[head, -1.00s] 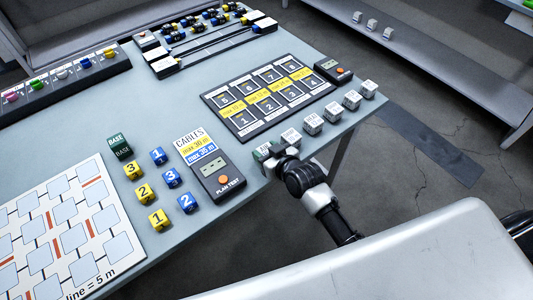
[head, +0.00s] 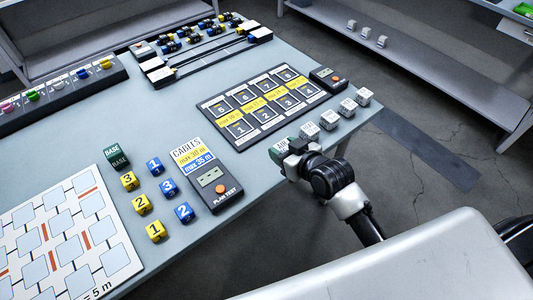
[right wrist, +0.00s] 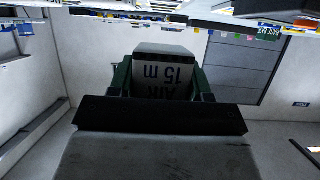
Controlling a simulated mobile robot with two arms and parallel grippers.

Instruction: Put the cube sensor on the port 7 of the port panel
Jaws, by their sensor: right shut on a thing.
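The port panel (head: 238,143) is a black board on the table with numbered ports in two rows and yellow labels between them. Port 7 (head: 265,86) is in its far row, and looks empty. My right gripper (head: 288,149) is at the table's front edge, nearer to me than the panel. In the head view the gripper partly hides the cube. My left gripper is not in view.
Several white cubes, one of them here (head: 329,120), stand in a row along the table edge right of my gripper. A tester (head: 216,187) lies left of it, and a smaller device (head: 327,78) beside the panel. Numbered blocks and a white grid board (head: 68,232) are at left.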

